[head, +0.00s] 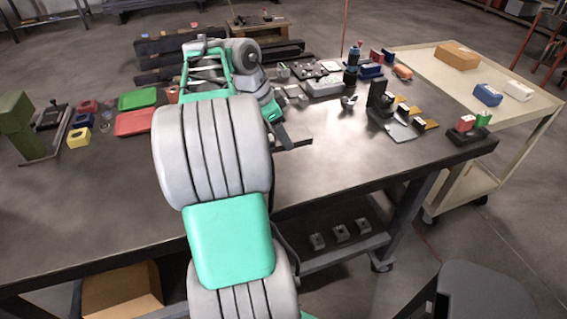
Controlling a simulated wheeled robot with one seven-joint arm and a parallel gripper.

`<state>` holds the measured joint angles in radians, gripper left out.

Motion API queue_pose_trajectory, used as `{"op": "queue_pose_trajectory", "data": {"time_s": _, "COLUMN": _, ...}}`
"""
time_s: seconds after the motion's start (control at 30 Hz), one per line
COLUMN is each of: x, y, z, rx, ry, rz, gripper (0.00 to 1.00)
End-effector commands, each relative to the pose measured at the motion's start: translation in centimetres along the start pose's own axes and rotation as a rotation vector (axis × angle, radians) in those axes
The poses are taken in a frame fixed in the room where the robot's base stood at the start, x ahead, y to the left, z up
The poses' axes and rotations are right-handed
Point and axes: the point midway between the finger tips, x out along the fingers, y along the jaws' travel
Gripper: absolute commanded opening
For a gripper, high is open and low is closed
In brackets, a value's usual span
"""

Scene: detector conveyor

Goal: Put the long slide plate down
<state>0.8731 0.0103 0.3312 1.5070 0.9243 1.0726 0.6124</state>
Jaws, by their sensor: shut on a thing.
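My gripper (281,133) is over the middle of the dark workbench, pointing down beyond my large grey arm link. It is shut on a thin dark strip, which looks like the long slide plate (298,143); its right end sticks out past the fingers. The rest of the plate is hidden by my arm and gripper. The plate is at or just above the bench top (335,165); I cannot tell whether it touches.
Red and green trays (138,98) and small coloured blocks lie left of my arm. Dark rails (165,72) lie at the back. A cream cart (425,62) adjoins the bench. The front right bench top is clear.

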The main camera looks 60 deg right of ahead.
Motion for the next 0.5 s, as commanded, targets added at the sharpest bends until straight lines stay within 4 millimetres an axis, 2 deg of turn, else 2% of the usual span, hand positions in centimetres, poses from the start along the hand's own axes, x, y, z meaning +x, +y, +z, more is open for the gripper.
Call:
{"op": "queue_pose_trajectory", "data": {"time_s": 0.23, "x": 4.1, "y": 0.1, "z": 1.5, "rx": 0.006, "ry": 0.001, "rz": 0.001, "gripper": 0.00}}
{"op": "queue_pose_trajectory", "data": {"time_s": 0.5, "x": 6.7, "y": 0.0, "z": 2.6, "rx": 0.004, "ry": 0.001, "rz": 0.000, "gripper": 0.00}}
